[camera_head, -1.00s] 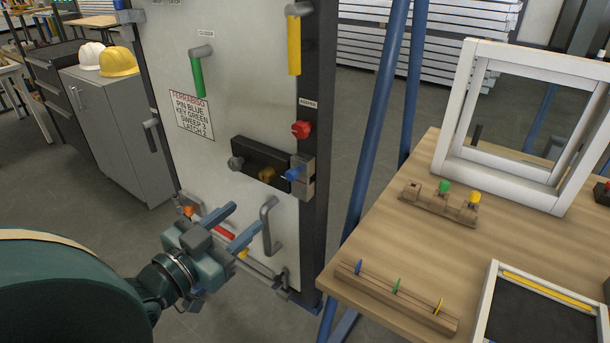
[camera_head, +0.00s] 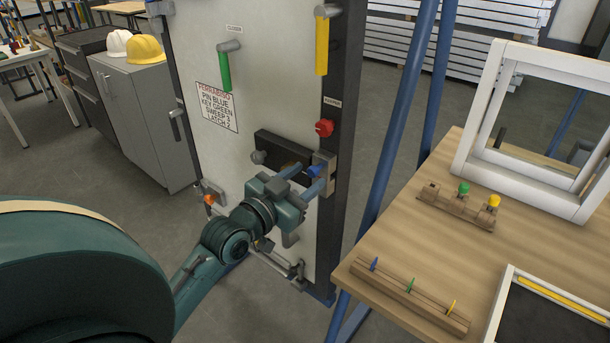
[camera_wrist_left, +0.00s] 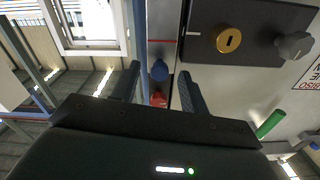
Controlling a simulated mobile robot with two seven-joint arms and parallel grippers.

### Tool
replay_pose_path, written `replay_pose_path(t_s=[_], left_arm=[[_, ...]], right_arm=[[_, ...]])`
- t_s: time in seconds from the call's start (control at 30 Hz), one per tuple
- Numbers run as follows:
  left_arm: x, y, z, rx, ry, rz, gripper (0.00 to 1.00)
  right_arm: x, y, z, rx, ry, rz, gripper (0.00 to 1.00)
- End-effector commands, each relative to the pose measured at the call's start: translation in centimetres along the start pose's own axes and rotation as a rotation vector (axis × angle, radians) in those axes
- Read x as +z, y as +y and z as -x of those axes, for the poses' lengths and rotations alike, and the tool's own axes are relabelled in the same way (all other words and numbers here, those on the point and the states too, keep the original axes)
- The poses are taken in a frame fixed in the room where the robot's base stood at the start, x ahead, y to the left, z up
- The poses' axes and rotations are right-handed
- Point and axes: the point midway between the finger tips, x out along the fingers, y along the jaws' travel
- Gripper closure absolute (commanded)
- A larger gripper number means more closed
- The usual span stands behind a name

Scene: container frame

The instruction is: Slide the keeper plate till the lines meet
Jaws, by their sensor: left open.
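The keeper plate (camera_head: 326,165) is a grey metal plate on the dark door frame, beside the black lock case (camera_head: 268,143). A blue knob (camera_head: 314,171) sticks out from it. In the left wrist view the keeper plate (camera_wrist_left: 164,27) carries a red line, and the lock case (camera_wrist_left: 256,20) a short white line at its edge; the two look slightly offset. My left gripper (camera_head: 304,180) is open at the keeper. In the wrist view its fingers (camera_wrist_left: 157,86) stand on either side of the blue knob (camera_wrist_left: 159,70); contact cannot be told. My right gripper is not in view.
A red knob (camera_head: 324,128) sits on the frame above the keeper. A green handle (camera_head: 225,70) and a yellow handle (camera_head: 322,46) hang higher up. Blue posts (camera_head: 398,110) and a wooden table (camera_head: 400,235) stand to the right.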

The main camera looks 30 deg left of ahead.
Motion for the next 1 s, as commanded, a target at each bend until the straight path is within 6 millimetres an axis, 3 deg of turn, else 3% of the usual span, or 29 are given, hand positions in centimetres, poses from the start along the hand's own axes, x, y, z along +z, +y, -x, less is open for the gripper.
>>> replay_pose_path(t_s=[0.37,0.9,1.0], left_arm=[[0.01,0.02,-0.64,0.0,0.0,-0.001,0.56],[-0.01,0.0,-0.62,0.0,0.0,0.0,0.98],[-0.01,0.0,-0.61,0.0,0.0,0.0,1.0]], right_arm=[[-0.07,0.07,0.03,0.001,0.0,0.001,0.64],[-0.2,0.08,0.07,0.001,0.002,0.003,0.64],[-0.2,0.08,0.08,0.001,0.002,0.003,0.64]])
